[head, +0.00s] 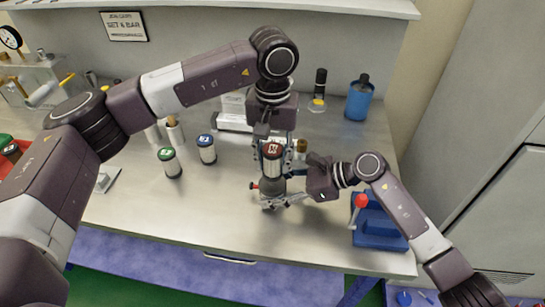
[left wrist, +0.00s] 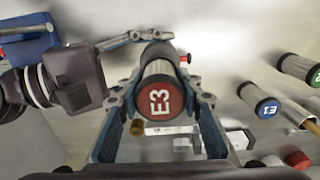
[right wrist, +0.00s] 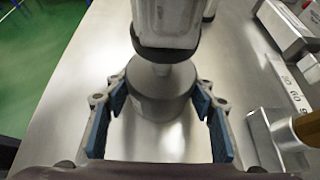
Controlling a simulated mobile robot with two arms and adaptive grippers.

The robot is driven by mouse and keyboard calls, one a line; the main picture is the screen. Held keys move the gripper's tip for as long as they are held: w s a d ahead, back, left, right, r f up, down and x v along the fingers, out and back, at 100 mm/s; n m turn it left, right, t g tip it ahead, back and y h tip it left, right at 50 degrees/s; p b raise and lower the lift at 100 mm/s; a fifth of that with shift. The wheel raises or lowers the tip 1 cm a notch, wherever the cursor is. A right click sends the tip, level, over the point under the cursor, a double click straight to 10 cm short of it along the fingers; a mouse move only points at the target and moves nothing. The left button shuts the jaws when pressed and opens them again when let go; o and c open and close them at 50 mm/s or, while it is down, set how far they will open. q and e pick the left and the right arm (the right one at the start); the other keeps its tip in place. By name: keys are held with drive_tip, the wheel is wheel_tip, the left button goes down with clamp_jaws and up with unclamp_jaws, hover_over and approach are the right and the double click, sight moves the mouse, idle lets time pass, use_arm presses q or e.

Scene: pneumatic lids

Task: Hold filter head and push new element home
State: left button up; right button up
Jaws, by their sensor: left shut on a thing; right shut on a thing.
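The element marked E3, with a red cap (head: 272,151) and pale pleated side, stands upright above the grey filter head (head: 271,187). In the left wrist view its red cap (left wrist: 160,99) faces the camera. My left gripper (head: 270,146) is shut on the element from above. In the right wrist view the element's dark lower end (right wrist: 165,50) is over the filter head (right wrist: 158,95), with a narrower neck between them; I cannot tell how deep it sits. My right gripper (right wrist: 160,112) has its blue-padded fingers around the filter head and is shut on it low over the bench.
A green-capped element (head: 172,163) and a blue-capped element (head: 207,150) stand to the left. A blue fixture with a red-knobbed lever (head: 378,222) is at the right. The front bench is clear.

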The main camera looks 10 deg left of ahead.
sight(273, 149)
use_arm(q)
drive_tip(key=shift+f, duration=1.6)
use_arm(e)
drive_tip(key=shift+s+f, duration=0.25)
drive_tip(key=shift+f, duration=0.15)
use_arm(q)
drive_tip(key=o, duration=1.3)
drive_tip(key=shift+d, duration=0.1)
drive_tip(key=shift+c, duration=0.2)
use_arm(e)
drive_tip(key=shift+d, duration=0.1)
use_arm(q)
drive_tip(key=shift+r, duration=3.45)
use_arm(e)
drive_tip(key=shift+w+r, duration=0.1)
use_arm(q)
wheel_tip(273, 149, up, 12)
